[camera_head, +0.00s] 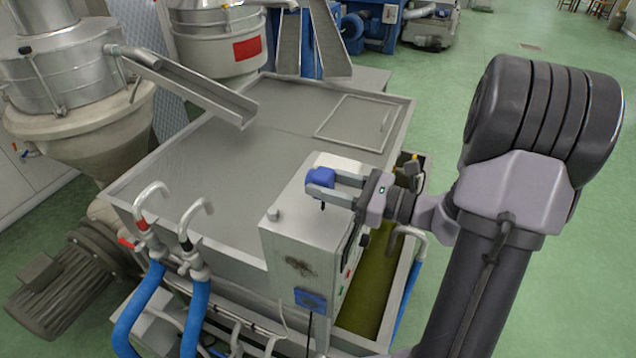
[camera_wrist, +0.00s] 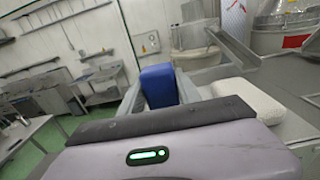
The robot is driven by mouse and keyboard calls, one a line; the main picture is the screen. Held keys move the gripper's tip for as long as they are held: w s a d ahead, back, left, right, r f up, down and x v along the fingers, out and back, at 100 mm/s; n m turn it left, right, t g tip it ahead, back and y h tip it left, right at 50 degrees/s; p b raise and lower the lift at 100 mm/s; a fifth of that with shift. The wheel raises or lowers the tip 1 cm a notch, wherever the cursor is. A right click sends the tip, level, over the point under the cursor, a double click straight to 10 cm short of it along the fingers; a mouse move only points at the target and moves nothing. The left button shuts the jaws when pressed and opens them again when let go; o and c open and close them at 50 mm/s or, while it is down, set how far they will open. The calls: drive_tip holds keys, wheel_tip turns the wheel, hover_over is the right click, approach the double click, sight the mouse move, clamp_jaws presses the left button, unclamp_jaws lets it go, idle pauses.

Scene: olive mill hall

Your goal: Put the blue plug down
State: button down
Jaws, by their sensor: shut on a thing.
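The blue plug (camera_head: 320,176) is between the fingers of my gripper (camera_head: 328,187), which is shut on it. In the head view the plug shows just over the top of the grey control box (camera_head: 296,240); I cannot tell whether it touches the box. In the wrist view the blue plug (camera_wrist: 158,86) stands up between the two grey fingers, and its lower part is hidden. A blue socket (camera_head: 310,299) is on the lower front of the control box.
A wide grey metal tank lid (camera_head: 220,170) lies left of and behind the box. A metal chute (camera_head: 190,85) reaches over it. Two blue hoses (camera_head: 140,310) with bent metal pipes stand in front. An open trough of greenish liquid (camera_head: 372,300) lies right of the box. Green floor is clear farther right.

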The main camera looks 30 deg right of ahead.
drive_tip(key=f, duration=0.3)
drive_tip(key=shift+a, duration=0.2)
drive_tip(key=shift+w+d, duration=0.1)
drive_tip(key=shift+d, duration=0.05)
drive_tip(key=shift+f+b, duration=0.2)
drive_tip(key=shift+b, duration=0.1)
drive_tip(key=shift+f+b, duration=0.35)
drive_tip(key=shift+b, duration=0.05)
drive_tip(key=c, duration=0.9)
unclamp_jaws()
drive_tip(key=shift+o, duration=0.2)
drive_tip(key=shift+r, duration=0.1)
